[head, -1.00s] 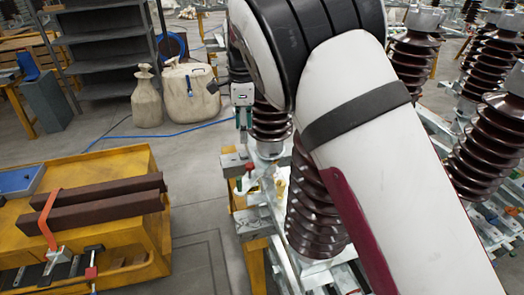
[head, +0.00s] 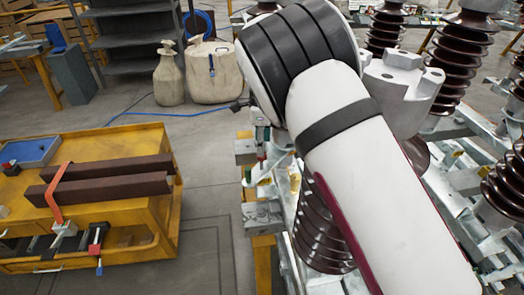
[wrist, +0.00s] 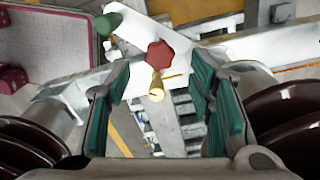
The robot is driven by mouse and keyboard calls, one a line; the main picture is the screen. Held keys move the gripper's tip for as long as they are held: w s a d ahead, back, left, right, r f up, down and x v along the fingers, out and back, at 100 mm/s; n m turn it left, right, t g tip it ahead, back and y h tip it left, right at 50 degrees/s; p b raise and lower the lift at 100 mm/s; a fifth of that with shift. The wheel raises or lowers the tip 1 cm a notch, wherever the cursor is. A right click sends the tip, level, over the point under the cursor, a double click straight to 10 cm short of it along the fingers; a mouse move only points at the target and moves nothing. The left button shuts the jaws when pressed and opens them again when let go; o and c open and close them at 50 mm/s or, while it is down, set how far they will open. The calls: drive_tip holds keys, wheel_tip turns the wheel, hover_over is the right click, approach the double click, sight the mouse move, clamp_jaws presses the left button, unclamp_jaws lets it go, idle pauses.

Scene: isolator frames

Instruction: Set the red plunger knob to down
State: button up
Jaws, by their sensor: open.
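The red plunger knob (wrist: 160,54) is a lobed red cap with a short brass stem (wrist: 156,88) in the wrist view. It sits by a white metal plate (wrist: 136,42), ahead of my gripper (wrist: 160,80). My gripper is open, its teal-padded fingers on either side of the view and the knob showing in the gap between them. I see no finger closed on the knob. Whether the knob is up or down is not clear. A green knob (wrist: 108,22) is up and left of it. In the head view my arm hides most of the gripper.
Ribbed brown insulators (head: 468,45) and grey metal frames stand close around my arm. A yellow cart (head: 160,215) with brown bars is at the left. Cloth sacks (head: 210,75) and a grey shelf (head: 130,40) stand behind. Floor between cart and frames is clear.

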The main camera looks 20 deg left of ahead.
drive_tip(key=shift+f, duration=2)
drive_tip(key=shift+c, duration=0.3)
